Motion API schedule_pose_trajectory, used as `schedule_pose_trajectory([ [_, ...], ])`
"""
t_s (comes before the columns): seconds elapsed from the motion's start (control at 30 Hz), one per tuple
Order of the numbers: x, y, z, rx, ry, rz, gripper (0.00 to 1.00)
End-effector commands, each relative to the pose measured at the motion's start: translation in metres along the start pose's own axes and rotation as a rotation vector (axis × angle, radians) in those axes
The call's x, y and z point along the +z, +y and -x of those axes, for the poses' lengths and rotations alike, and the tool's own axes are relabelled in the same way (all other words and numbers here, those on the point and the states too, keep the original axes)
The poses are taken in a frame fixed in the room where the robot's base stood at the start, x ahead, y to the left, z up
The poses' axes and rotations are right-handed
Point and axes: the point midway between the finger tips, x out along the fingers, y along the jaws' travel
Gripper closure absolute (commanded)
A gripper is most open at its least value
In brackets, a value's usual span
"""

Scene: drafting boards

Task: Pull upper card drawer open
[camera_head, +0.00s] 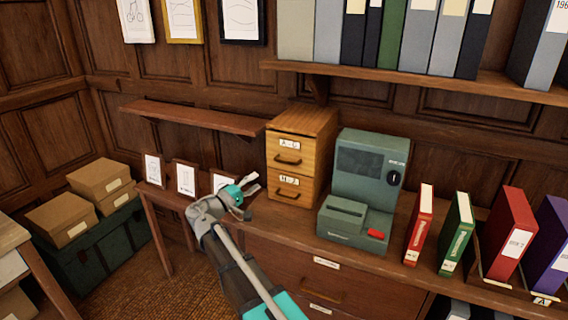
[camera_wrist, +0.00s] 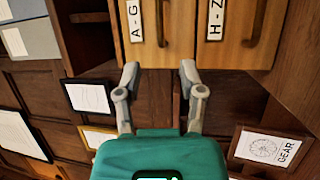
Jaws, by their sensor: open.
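The wooden card cabinet (camera_head: 322,130) stands on the counter with two shut drawers. The upper card drawer (camera_head: 272,145), labelled A-G, has a dark bar handle (camera_head: 287,161). The lower drawer (camera_head: 311,188), labelled H-Z, has its own handle (camera_head: 288,195). My gripper (camera_head: 254,183) is open and empty, to the left of the cabinet's front in the head view. In the wrist view, the picture is turned sideways; the upper drawer's handle (camera_wrist: 160,22) shows ahead of the gap between my open fingers (camera_wrist: 159,72), apart from them. The lower handle (camera_wrist: 259,22) is further right.
A green-grey machine (camera_head: 366,180) with a red button stands right of the cabinet, then a red binder (camera_head: 419,225) and other binders. Small framed cards (camera_head: 186,177) stand to the left. A wall shelf (camera_head: 195,117) and a binder shelf (camera_head: 420,80) hang above.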

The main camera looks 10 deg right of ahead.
Motion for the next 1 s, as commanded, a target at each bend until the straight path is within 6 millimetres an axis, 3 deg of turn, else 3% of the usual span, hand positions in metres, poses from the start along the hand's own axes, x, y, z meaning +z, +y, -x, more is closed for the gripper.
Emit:
schedule_pose_trajectory([
  [0.27, 0.000, 0.001, -0.025, 0.000, -0.002, 0.000, 0.49],
  [0.8, 0.000, 0.001, -0.104, 0.000, -0.004, 0.001, 0.49],
  [1.0, 0.000, 0.000, -0.126, 0.000, -0.003, 0.000, 0.49],
])
